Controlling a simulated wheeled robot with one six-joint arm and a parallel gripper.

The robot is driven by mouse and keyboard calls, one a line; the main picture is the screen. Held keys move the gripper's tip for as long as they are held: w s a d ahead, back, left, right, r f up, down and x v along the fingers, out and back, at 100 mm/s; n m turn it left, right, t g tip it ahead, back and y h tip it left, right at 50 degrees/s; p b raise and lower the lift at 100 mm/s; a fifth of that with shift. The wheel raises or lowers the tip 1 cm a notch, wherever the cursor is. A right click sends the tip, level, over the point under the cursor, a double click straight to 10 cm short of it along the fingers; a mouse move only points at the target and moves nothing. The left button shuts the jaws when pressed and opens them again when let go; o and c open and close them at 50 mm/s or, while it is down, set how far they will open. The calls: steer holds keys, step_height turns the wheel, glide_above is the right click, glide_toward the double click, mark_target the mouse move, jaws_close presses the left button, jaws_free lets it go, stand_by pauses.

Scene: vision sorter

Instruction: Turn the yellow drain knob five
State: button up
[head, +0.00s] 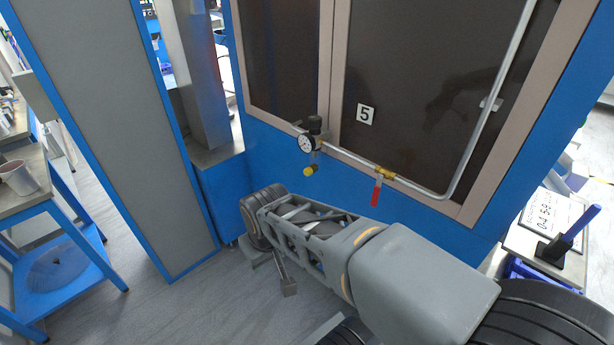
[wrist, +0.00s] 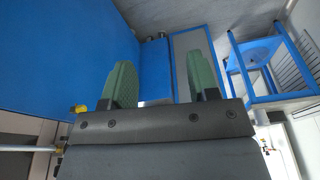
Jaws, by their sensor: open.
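The yellow drain knob (head: 310,170) sits below a round pressure gauge (head: 307,143) on the pipework of the blue cabinet. In the wrist view a yellow knob (wrist: 79,109) shows at the left, outside and beside the fingers. My gripper (wrist: 161,82) is open and empty, with two green fingers spread apart. In the head view my arm reaches leftward below the pipework, and I cannot make out the fingertips clearly there. The knob is apart from the fingers.
A red lever handle (head: 376,193) hangs from the metal pipe (head: 430,190) right of the knob. A grey panel with blue edges (head: 115,130) stands at the left. The floor between is clear.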

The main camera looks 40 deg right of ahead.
steer(key=w+d+f+n+g+h+b, duration=0.1)
steer(key=w+d+f+n+b, duration=0.15)
steer(key=f, duration=0.35)
steer(key=w+d+f+n+g+h+b, duration=0.1)
steer(key=w+f+h+b, duration=0.1)
steer(key=f+b, duration=0.3)
steer(key=n+t+h+b, duration=0.3)
steer(key=n+h+b, duration=0.4)
steer(key=n+h, duration=0.75)
glide_toward(306, 173)
steer(key=d, duration=0.3)
steer(key=w+d+b, duration=0.1)
steer(key=d, duration=0.2)
steer(key=w+d+b, duration=0.1)
steer(key=d, duration=0.2)
steer(key=shift+f, duration=0.1)
steer(key=c, duration=0.9)
